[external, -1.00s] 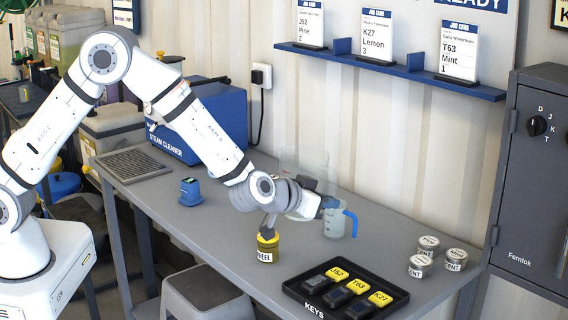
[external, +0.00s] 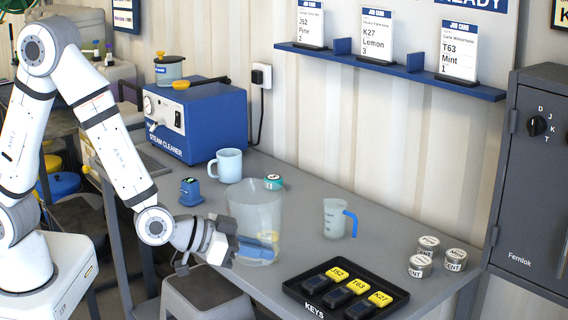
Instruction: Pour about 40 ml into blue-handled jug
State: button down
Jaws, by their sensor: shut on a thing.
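The blue-handled jug (external: 334,220) is a small, clear measuring jug with marks on its side. It stands upright on the grey bench, its blue handle to the right. Its liquid level is too faint to tell. My gripper (external: 254,247) is shut on a larger clear vessel (external: 256,205), left of the jug and nearer the bench's front edge. The blue finger parts show at the vessel's lower part. The vessel looks about upright and apart from the jug. I cannot tell whether it touches the bench or how much it holds.
A black key tray (external: 300,292) lies at the front, with several tins (external: 428,245) to its right. A pale blue mug (external: 228,165), a teal-lidded tin (external: 273,182) and a small blue item (external: 190,191) stand behind the vessel. The blue steam cleaner (external: 215,120) is at the back left.

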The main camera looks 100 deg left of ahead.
jog(key=shift+w+a+f+b, duration=0.1)
jog(key=shift+w+a+b, duration=0.1)
jog(key=shift+w+b, duration=0.45)
jog(key=shift+w+a+b, duration=0.2)
jog(key=shift+w+b, duration=0.4)
jog(key=shift+b, duration=0.05)
jog(key=w+a+f+m+h+b, duration=0.2)
jog(key=w+a+b, duration=0.55)
jog(key=b, duration=1.45)
jog(key=s+a+f+m+h+b, duration=0.1)
jog(key=s+a+m+h+b, duration=0.2)
jog(key=b, duration=1.5)
jog(key=s+m+h, duration=0.2)
jog(key=m+h, duration=0.1)
jog(key=h, duration=0.1)
jog(key=shift+a+f, duration=0.25)
jog(key=shift+a, duration=0.1)
jog(key=shift+w+r, duration=0.1)
jog(key=shift+r, duration=0.05)
